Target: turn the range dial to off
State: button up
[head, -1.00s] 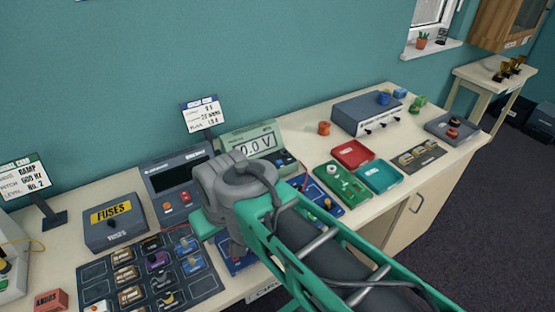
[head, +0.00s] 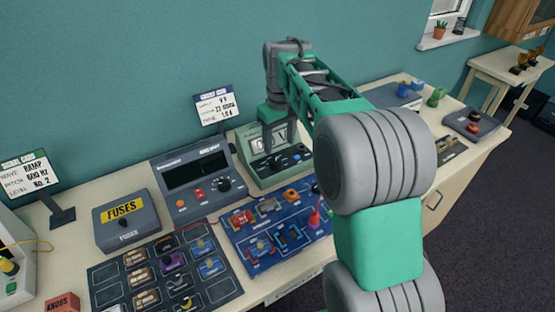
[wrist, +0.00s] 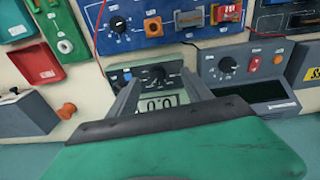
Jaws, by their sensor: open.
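The pale green meter (head: 262,176) stands at the back of the table. Its range dial (head: 275,162) is a black knob below the display; it also shows in the wrist view as a black knob (wrist: 157,73) above the display (wrist: 160,103). Where the dial points is too small to read. My gripper (head: 277,128) hangs in front of the meter and partly hides the display. In the wrist view my gripper (wrist: 157,84) is open and empty, with a finger on each side of the display and the dial between and just past the tips. I cannot tell whether they touch.
A grey unit (head: 193,178) with a blank display and its own black knob stands left of the meter. A blue board (head: 262,245) with several parts lies in front. A fuses box (head: 127,222) and a dark parts mat (head: 110,277) are further left.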

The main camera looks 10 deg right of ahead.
jog(key=n, duration=0.1)
send_over(276, 162)
jog(key=shift+g, duration=0.4)
notch_tip(276, 162, down, 4)
jog(key=shift+w+f, duration=0.1)
jog(key=shift+f, duration=0.15)
notch_tip(276, 162, down, 8)
jog(key=shift+r+p, duration=0.25)
jog(key=shift+p, duration=0.4)
grip_shut()
